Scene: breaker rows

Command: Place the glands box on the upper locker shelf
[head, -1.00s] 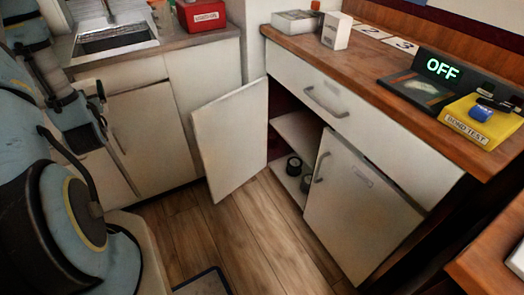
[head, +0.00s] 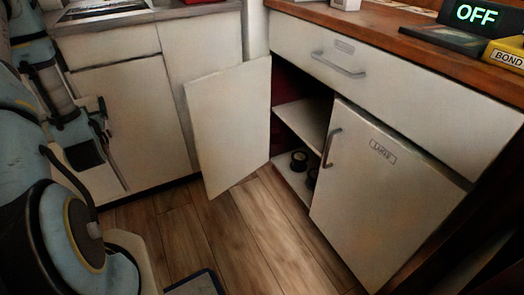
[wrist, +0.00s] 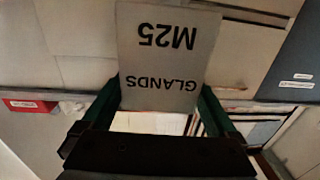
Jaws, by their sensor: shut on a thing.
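The glands box (wrist: 165,55) is pale grey, with "GLANDS M25" printed on it, upside down in the wrist view. My gripper (wrist: 162,98) is shut on it, with one dark green finger at each side. The box and fingertips cannot be made out in the head view. The locker stands under the wooden counter, its left door (head: 228,128) swung open and its right door (head: 368,190) closed. Inside, the upper locker shelf (head: 303,122) is partly visible and its visible part looks bare. The closed door hides the shelf's right part.
Dark rolls (head: 299,161) sit on the locker's lower level. A drawer (head: 390,75) is shut above. The open door stands out over clear wooden floor (head: 245,235). A sink unit (head: 135,120) is at left. A red box (wrist: 30,105) shows in the wrist view.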

